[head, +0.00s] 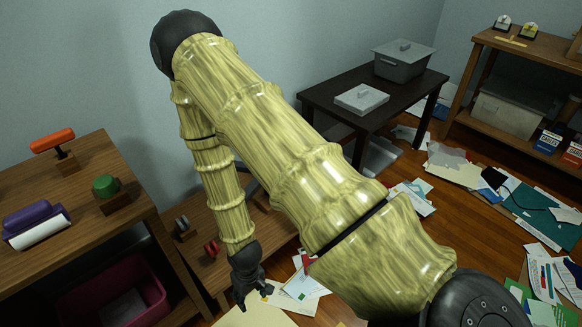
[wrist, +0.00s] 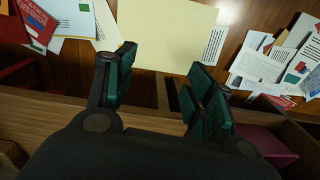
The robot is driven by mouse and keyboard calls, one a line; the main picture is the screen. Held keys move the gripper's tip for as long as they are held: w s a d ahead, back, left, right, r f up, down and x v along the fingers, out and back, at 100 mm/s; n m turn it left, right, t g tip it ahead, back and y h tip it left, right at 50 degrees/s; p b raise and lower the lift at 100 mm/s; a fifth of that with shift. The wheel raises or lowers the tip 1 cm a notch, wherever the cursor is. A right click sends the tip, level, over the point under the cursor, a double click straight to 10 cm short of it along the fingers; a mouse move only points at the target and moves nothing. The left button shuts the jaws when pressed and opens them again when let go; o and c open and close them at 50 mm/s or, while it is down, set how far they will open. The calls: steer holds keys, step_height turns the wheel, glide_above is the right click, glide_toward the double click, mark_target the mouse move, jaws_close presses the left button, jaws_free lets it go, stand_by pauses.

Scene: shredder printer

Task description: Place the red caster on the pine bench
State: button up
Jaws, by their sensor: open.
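A small red object that looks like the red caster (head: 211,248) sits near the front edge of a low wooden bench (head: 203,222) in the head view. I cannot tell for sure that this bench is the pine bench. My gripper (head: 246,292) hangs just to the right of the bench's front edge, right of and below the red object in the picture. In the wrist view my gripper (wrist: 160,85) has its two dark green-padded fingers spread, with nothing between them. A wooden edge (wrist: 60,112) and papers on the floor show beyond them.
A grey caster-like piece (head: 182,228) stands on the low bench. A taller wooden table (head: 75,190) at left holds an orange-handled tool (head: 52,140), a green knob (head: 105,186) and a purple roll (head: 33,220). A maroon bin (head: 110,290) is below. Papers litter the floor.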

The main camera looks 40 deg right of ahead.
steer(key=s+d+f, duration=0.1)
steer(key=s+d, duration=0.2)
steer(key=s, duration=1.3)
steer(key=shift+f+h, duration=0.2)
steer(key=shift+h, duration=0.2)
